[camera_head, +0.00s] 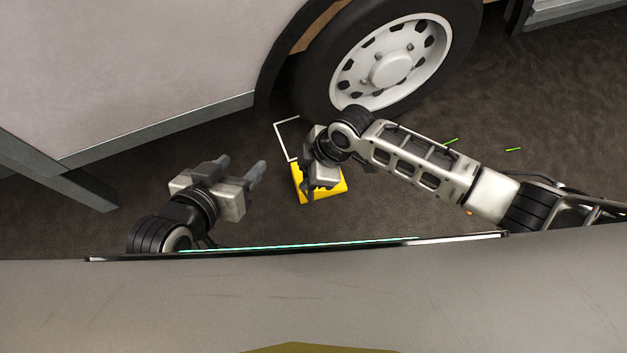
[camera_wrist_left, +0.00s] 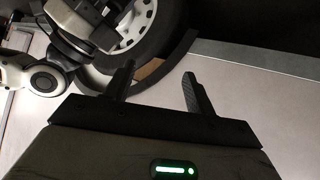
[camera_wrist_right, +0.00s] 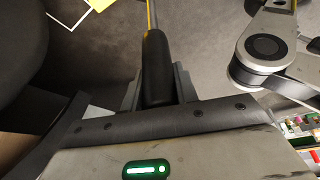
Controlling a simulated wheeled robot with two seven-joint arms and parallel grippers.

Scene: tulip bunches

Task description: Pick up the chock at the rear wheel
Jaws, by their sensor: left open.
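The yellow chock (camera_head: 336,189) shows in the head view near the rear wheel (camera_head: 392,62), partly hidden under my right gripper (camera_head: 322,174). In the right wrist view, a black grip (camera_wrist_right: 156,68) on a yellow rod stands between the fingers of my right gripper (camera_wrist_right: 157,88), which are close against both its sides. The grip appears to be the chock's handle. I cannot tell whether the chock touches the ground. My left gripper (camera_head: 243,172) is open and empty, left of the chock; its spread fingers also show in the left wrist view (camera_wrist_left: 157,85).
A white outline (camera_head: 284,140) marks the dark ground beside the tyre. The vehicle's pale side panel (camera_head: 130,70) and its lower sill (camera_head: 160,130) are at the left. A grey strut (camera_head: 60,170) slants down at far left. Small green bits (camera_head: 513,149) lie at the right.

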